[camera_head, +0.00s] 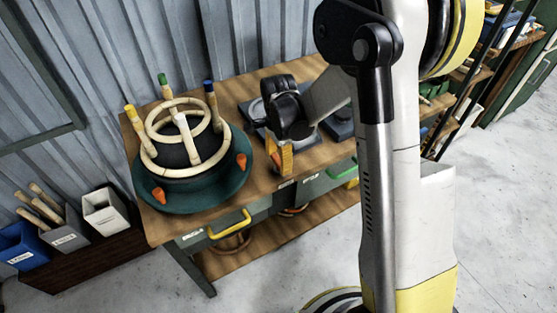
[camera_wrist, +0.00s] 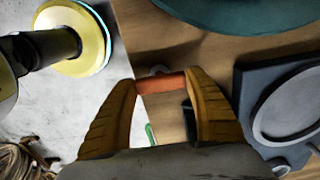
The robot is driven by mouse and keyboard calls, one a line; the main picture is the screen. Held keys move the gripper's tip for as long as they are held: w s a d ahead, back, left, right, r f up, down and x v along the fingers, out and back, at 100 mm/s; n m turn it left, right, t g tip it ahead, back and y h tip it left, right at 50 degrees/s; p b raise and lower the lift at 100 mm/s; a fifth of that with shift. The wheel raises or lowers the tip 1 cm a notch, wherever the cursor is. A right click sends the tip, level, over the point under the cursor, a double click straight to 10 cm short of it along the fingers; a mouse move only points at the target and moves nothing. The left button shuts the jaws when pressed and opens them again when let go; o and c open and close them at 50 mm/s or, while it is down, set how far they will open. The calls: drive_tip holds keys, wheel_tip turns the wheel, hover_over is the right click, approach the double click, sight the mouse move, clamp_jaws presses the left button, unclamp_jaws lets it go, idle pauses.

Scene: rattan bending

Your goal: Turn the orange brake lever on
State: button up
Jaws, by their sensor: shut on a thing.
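The orange brake lever (camera_wrist: 161,83) shows in the wrist view as a short orange bar between the two yellow-brown fingers of my gripper (camera_head: 284,160). Both fingertips touch its ends, so the gripper is shut on it. It lies by the front edge of the wooden bench top, with a small grey part just behind it. In the head view my gripper is at the bench's front edge, right of the round green turntable (camera_head: 196,203), and hides the lever.
The turntable carries a rattan frame (camera_head: 187,135) with coloured pegs and orange pieces. A grey square device (camera_wrist: 250,85) lies right of my gripper in the wrist view. A drawer with a yellow handle (camera_head: 230,226) is below the bench top. Bins (camera_head: 106,213) stand at left.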

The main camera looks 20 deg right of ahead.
sight(279, 161)
drive_tip(key=o, duration=1.2)
drive_tip(key=shift+r, duration=0.15)
wheel_tip(279, 161, up, 12)
drive_tip(key=s+r+n+t, duration=0.3)
drive_tip(key=s+n, duration=0.5)
drive_tip(key=s, duration=0.1)
drive_tip(key=s+r+n+t, duration=0.4)
drive_tip(key=s+n, duration=0.4)
drive_tip(key=s, duration=0.1)
drive_tip(key=shift+s, duration=0.15)
